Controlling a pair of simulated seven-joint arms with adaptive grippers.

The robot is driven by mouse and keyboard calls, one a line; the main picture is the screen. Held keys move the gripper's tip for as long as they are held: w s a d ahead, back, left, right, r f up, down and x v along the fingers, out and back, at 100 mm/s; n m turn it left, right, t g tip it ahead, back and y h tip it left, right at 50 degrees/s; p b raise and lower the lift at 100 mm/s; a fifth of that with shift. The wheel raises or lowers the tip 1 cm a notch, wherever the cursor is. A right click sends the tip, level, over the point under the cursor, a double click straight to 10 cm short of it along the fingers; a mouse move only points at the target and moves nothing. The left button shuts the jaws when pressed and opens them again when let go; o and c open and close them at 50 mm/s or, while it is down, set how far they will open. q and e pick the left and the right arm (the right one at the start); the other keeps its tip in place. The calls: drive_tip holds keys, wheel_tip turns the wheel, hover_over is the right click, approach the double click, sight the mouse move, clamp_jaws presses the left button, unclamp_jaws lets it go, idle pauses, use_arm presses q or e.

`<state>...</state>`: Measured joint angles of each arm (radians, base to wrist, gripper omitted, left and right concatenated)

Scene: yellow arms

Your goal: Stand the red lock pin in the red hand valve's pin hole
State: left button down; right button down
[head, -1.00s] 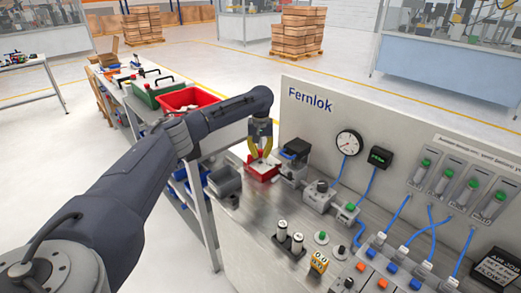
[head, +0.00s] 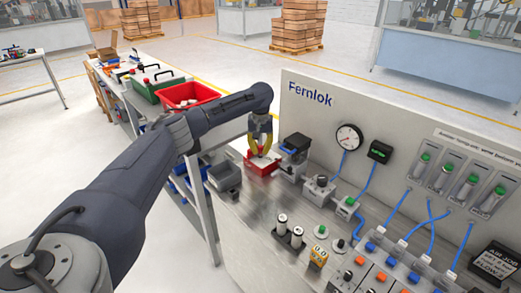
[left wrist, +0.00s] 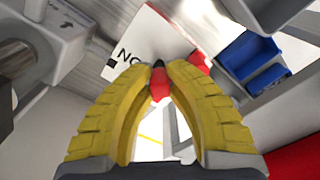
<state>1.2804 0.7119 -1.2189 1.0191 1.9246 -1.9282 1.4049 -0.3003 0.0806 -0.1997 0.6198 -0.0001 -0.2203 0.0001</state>
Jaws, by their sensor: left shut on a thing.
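The fingers hide part of the pin. A white card marked "NO" (left wrist: 135,50) lies beyond the fingertips. I cannot make out the red hand valve or its pin hole for sure in either view. My right gripper does not show.
The grey panel (head: 308,110) rises behind. Bare steel (head: 248,208) lies in front.

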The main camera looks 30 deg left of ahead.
use_arm(q)
drive_tip(key=shift+f, duration=0.8)
drive_tip(key=c, duration=1.3)
unclamp_jaws()
drive_tip(key=shift+f, duration=0.1)
drive_tip(key=shift+c, duration=0.2)
drive_tip(key=shift+s+a, duration=0.15)
drive_tip(key=shift+a, duration=0.05)
wheel_tip(320, 180, up, 8)
drive_tip(key=shift+f, duration=0.1)
drive_tip(key=shift+d+r, duration=0.15)
drive_tip(key=shift+r, duration=0.65)
